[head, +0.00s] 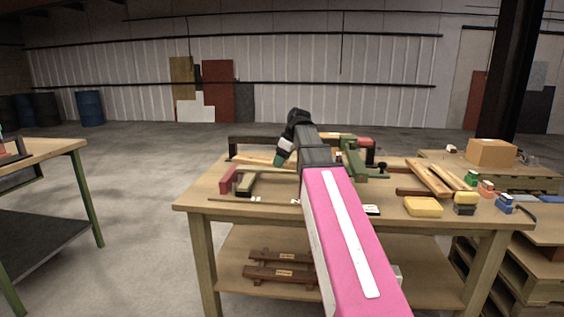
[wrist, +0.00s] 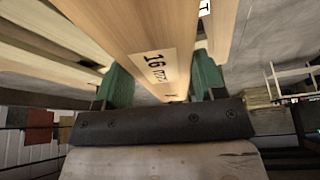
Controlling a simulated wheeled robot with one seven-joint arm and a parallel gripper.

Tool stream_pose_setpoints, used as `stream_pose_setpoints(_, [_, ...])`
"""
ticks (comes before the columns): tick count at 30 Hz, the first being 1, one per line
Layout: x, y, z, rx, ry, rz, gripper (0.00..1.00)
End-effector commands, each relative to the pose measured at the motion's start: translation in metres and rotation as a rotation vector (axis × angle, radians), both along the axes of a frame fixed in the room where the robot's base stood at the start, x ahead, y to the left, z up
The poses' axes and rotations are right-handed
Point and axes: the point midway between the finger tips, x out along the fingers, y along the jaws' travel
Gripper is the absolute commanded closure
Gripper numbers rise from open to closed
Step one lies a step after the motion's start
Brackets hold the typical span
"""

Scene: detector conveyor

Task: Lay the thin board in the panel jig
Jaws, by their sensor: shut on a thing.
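My gripper (wrist: 163,78) has green fingers, shut on the sides of a pale wooden board (wrist: 135,32) with a white label that seems to read 16 mm. In the head view my gripper (head: 279,160) points down at the back left of the workbench, with a pale wooden piece (head: 254,158) beside it. I cannot tell whether the held board is the thin one. A wooden frame with a red end block (head: 228,180) and a green clamp (head: 354,160) may be the panel jig. My arm hides its middle.
Wooden boards (head: 431,178) lie at the bench's right, near a yellow block (head: 423,207) and small coloured blocks (head: 466,203). A cardboard box (head: 491,152) stands on the table behind. A thin rod (head: 252,201) lies near the front left edge. Dark wooden pieces (head: 284,273) sit on the lower shelf.

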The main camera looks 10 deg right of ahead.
Motion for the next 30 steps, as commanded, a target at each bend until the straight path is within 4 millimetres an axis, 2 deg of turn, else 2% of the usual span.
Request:
stream_pose_setpoints(3, [0.008, -0.002, 0.000, 0.000, 0.002, 0.119, 0.65])
stream_pose_setpoints(9, [0.010, -0.003, 0.000, 0.001, 0.001, 0.216, 0.65])
stream_pose_setpoints(21, [0.009, -0.003, 0.000, 0.001, -0.002, 0.225, 0.65])
stream_pose_setpoints(30, [0.009, -0.003, -0.014, 0.001, -0.002, 0.224, 0.65])
